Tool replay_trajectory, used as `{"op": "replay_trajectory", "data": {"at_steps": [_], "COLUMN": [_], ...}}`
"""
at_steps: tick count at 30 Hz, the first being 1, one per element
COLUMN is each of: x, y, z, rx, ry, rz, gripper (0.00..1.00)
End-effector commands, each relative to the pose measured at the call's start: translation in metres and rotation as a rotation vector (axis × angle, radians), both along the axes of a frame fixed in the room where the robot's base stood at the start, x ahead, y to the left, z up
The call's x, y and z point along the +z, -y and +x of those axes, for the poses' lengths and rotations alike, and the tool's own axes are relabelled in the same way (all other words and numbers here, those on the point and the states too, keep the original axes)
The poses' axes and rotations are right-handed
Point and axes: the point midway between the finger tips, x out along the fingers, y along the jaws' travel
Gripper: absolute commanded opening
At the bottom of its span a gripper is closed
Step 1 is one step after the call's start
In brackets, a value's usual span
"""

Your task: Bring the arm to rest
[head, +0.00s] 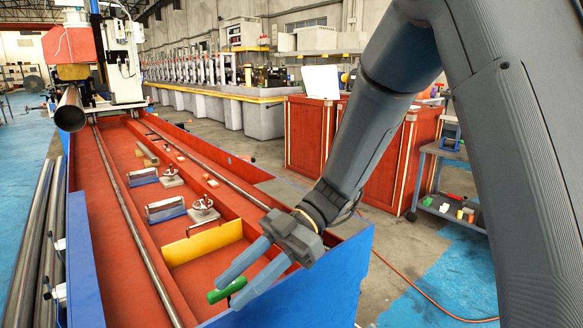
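My gripper (230,290) is at the end of my grey arm, low in the middle of the head view, over the near end of the red machine bed. A green handle-like piece (222,293) shows at the fingertips, partly behind a finger. A small dark part shows just below it. I cannot tell whether the fingers touch it.
The long red bed (205,275) has blue side walls and holds a yellow plate (202,243) and small metal fixtures. A steel tube (70,110) lies at the far left. Red cabinets (312,135) and a grey cart (450,205) stand right.

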Motion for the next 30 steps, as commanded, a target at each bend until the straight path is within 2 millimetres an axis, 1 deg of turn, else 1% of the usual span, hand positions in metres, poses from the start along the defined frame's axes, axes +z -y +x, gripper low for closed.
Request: {"op": "replay_trajectory", "data": {"at_steps": [2,10,17,23,26,30], "x": [-0.001,-0.014,-0.032,-0.054,-0.071,-0.095], "y": [-0.001,-0.002,0.005,0.017,0.028,0.045], "z": [-0.001,-0.017,-0.033,-0.049,-0.059,-0.07], "rx": [0.001,-0.006,-0.047,-0.126,-0.207,-0.373], "ry": [-0.002,-0.058,-0.119,-0.175,-0.2,-0.216], "rz": [-0.005,-0.148,-0.335,-0.569,-0.734,-0.968], "gripper": [0.34,0.34,0.34,0.34,0.34,0.34]}}
